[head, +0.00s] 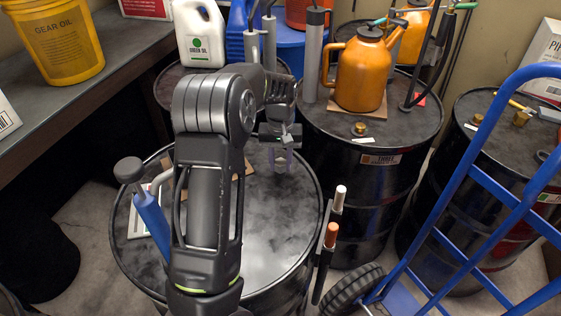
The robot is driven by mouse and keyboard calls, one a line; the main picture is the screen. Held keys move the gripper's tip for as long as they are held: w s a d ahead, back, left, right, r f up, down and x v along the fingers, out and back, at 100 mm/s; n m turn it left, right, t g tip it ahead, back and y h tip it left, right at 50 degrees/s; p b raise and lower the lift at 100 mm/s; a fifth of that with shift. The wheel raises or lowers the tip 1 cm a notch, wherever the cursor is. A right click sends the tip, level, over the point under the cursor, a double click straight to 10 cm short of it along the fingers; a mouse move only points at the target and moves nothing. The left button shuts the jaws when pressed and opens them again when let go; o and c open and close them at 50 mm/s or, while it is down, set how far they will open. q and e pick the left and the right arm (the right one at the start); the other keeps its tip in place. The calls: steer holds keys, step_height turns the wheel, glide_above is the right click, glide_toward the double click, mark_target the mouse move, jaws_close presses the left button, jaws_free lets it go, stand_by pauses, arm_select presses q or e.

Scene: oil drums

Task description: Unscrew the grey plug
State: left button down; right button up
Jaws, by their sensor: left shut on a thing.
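The near black drum (265,235) stands upright in front of me with a dark, glossy lid. My left arm reaches over this lid, and my left gripper (284,158) is at the lid's far right part, fingers pointing down. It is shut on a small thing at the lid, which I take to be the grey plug. The plug is mostly hidden by the fingers, so I cannot tell how far it is turned or whether it is clear of its hole. My right gripper is not in view.
Two rod-like handles (334,215) are at the drum's right side. A blue hand truck (478,180) stands at right.

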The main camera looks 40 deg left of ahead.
arm_select(q)
steer(key=c, duration=1)
jaws_free()
steer(key=shift+o, duration=0.2)
steer(key=m, duration=0.4)
steer(key=shift+m+b, duration=0.35)
steer(key=shift+m, duration=0.85)
steer(key=m, duration=0.6)
steer(key=shift+m, duration=0.3)
